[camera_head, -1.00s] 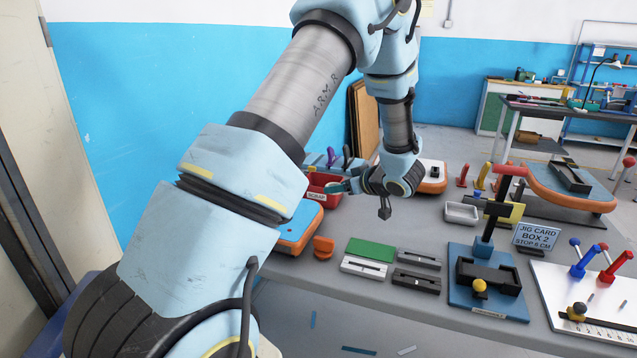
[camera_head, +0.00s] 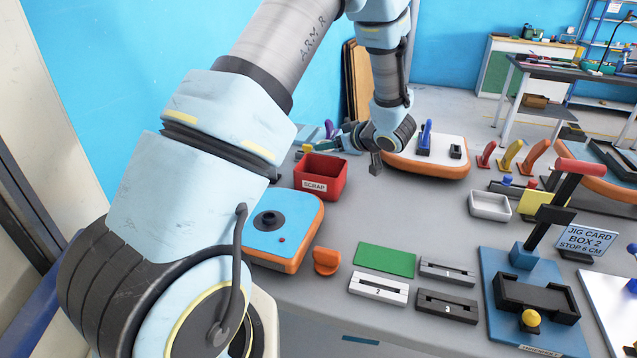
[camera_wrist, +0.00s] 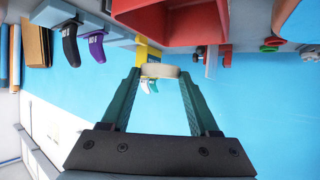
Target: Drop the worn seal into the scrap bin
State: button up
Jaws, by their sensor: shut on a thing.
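The scrap bin (camera_head: 320,186) is a red open box with a SCRAP label, on the bench left of centre in the head view. My gripper (camera_head: 314,148) is at the bin's far rim in that view, its fingers pointing left. The wrist view looks upside down; there the red bin (camera_wrist: 170,12) fills the top. My gripper's green fingers (camera_wrist: 160,75) are shut on a pale, cream round piece, the seal (camera_wrist: 159,71), between the tips. In the wrist view it appears clear of the bin wall. In the head view I cannot make out the seal.
A blue-topped orange unit (camera_head: 275,228) stands in front of the bin. A white-topped orange unit (camera_head: 440,160) stands right of my gripper. Purple and dark handles (camera_wrist: 96,45) are on a rack behind the bin. A white tray (camera_head: 490,206) and green plate (camera_head: 385,260) lie nearby.

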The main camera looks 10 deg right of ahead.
notch_tip(320, 180, down, 4)
jog(key=b, duration=0.3)
jog(key=o, duration=1.4)
jog(key=shift+s, duration=0.15)
jog(key=b+v, duration=0.2)
jog(key=v, duration=0.8)
jog(key=shift+s+d+r, duration=0.15)
jog(key=shift+s, duration=0.1)
